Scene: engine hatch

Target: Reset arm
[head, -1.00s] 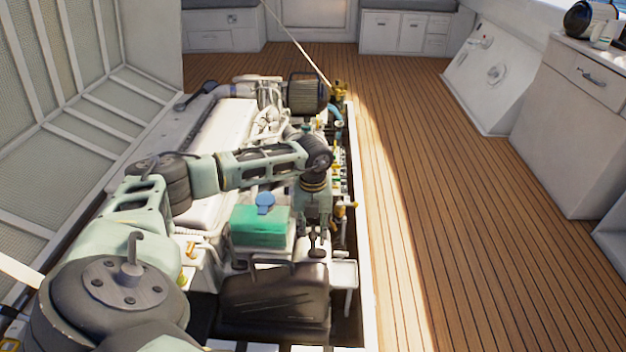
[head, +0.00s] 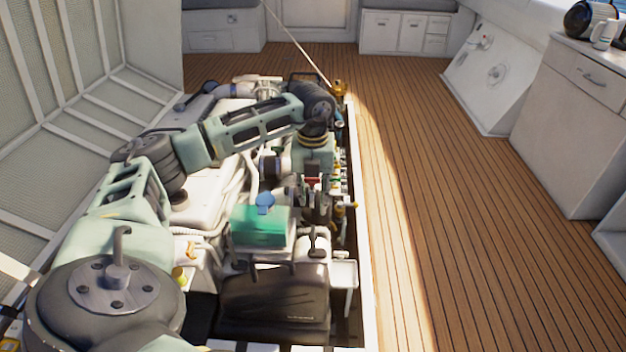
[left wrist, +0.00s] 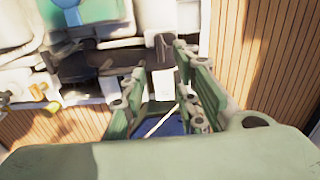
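My left arm reaches in from the left over the engine (head: 215,200) in the head view. My left gripper (head: 316,208) hangs down beyond the green box with the blue cap (head: 262,226), above the engine's right side. In the left wrist view the two fingers of my left gripper (left wrist: 160,108) stand apart. I see nothing held between them. My right gripper is in neither view.
The open hatch lid (head: 60,110) stands on the left. A black case (head: 275,300) sits at the near end of the engine bay. Wooden deck (head: 480,220) lies clear on the right, with white cabinets (head: 570,130) beyond it.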

